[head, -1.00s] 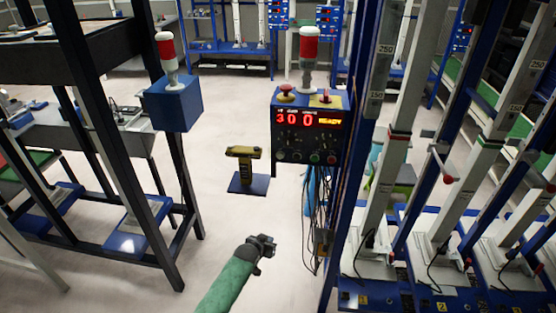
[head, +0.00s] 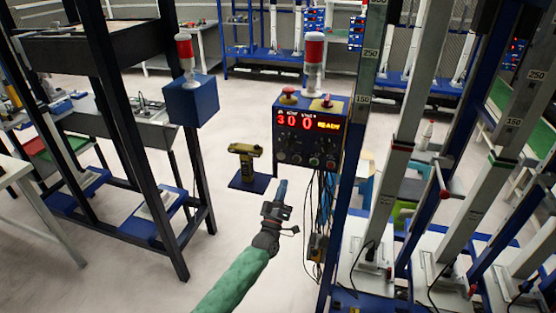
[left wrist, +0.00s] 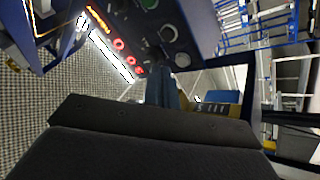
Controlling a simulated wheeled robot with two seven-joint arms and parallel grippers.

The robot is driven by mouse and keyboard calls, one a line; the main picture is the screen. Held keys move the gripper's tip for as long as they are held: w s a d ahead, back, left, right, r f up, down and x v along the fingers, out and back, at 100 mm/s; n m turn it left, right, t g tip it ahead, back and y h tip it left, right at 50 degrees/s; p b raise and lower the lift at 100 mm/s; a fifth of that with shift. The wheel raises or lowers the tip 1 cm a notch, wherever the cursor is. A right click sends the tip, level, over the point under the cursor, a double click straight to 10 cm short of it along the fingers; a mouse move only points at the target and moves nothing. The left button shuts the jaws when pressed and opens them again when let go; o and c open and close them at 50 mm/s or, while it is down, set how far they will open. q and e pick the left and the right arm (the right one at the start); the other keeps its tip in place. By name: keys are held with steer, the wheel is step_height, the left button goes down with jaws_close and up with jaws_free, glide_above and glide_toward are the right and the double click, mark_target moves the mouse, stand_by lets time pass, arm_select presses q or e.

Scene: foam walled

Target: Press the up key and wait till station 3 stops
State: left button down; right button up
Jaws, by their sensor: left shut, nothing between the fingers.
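The blue control box (head: 308,150) hangs on the blue frame right of centre in the head view. Its red display (head: 306,122) reads 30 0 READY. A row of small round keys lies along its lower front; their labels are too small to read. My left gripper (head: 281,185) is shut and empty, just below and in front of the box, apart from it. In the left wrist view the box (left wrist: 200,20) shows tilted at the top, above the gripper's blue fingers (left wrist: 165,88). Tall grey station columns (head: 397,160) stand at right; I cannot tell which is station 3. My right gripper is out of view.
A yellow tool (head: 246,160) stands on a blue plate left of the box. Cables (head: 326,205) hang below the box. A dark-legged bench (head: 130,130) with a blue lamp box (head: 192,100) is at left. The floor between is clear.

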mark_target(281, 156)
arm_select(q)
steer(key=a+r+n+t+y, duration=0.1)
steer(key=n+y, duration=0.1)
steer(key=s+a+r+n+t+y, duration=0.1)
steer(key=n+y, duration=0.1)
steer(key=a+r+n+t+y, duration=0.1)
steer(key=a+n+y, duration=0.1)
steer(key=shift+s+n+t, duration=0.3)
steer(key=shift+t, duration=0.1)
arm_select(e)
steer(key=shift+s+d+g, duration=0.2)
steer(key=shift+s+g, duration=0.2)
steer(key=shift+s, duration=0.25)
arm_select(q)
steer(key=shift+w+a, duration=0.1)
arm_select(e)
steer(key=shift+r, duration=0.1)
